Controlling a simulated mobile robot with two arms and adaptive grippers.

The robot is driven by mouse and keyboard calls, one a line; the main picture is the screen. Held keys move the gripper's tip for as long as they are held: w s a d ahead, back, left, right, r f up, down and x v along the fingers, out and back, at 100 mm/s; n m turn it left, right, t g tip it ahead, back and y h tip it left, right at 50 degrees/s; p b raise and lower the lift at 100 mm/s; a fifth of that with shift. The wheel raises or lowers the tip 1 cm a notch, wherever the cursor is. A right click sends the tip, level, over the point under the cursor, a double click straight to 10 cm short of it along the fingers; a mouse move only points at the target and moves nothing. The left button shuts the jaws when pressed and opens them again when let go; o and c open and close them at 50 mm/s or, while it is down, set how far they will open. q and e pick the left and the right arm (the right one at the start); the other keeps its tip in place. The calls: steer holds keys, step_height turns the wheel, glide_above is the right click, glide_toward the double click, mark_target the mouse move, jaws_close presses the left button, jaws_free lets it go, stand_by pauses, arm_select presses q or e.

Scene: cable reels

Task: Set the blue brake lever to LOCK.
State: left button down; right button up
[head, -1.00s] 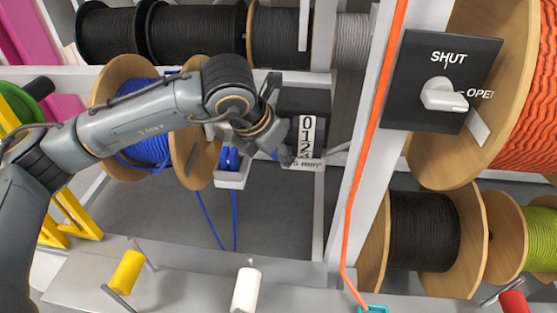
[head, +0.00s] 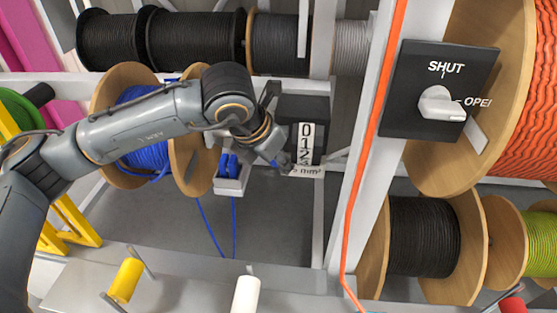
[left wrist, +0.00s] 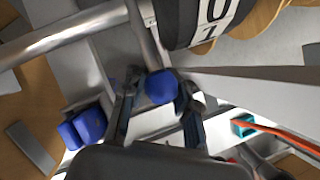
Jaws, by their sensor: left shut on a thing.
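My left gripper (left wrist: 160,105) is shut on a round blue knob (left wrist: 161,87), which sits between its two fingers in the left wrist view. The knob appears to be the end of the blue brake lever, on a grey rod. In the head view the left gripper (head: 281,163) is beside the black counter box (head: 298,107), left of its white number strip (head: 306,143). My wrist hides most of the lever there. No LOCK mark is readable, so I cannot tell the lever's setting. My right gripper is not in view.
A blue cable reel (head: 196,165) stands behind my left arm, with blue rollers (left wrist: 82,128) near the gripper. A white post (head: 361,180) with an orange cable (head: 369,160) stands to the right. Beyond it is a black SHUT/OPEN switch panel (head: 408,75), its handle towards OPEN.

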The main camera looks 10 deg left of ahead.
arm_select(q)
steer(key=c, duration=1.3)
jaws_free()
steer(key=shift+s, duration=0.1)
steer(key=o, duration=0.3)
steer(key=shift+s+a+r, duration=0.15)
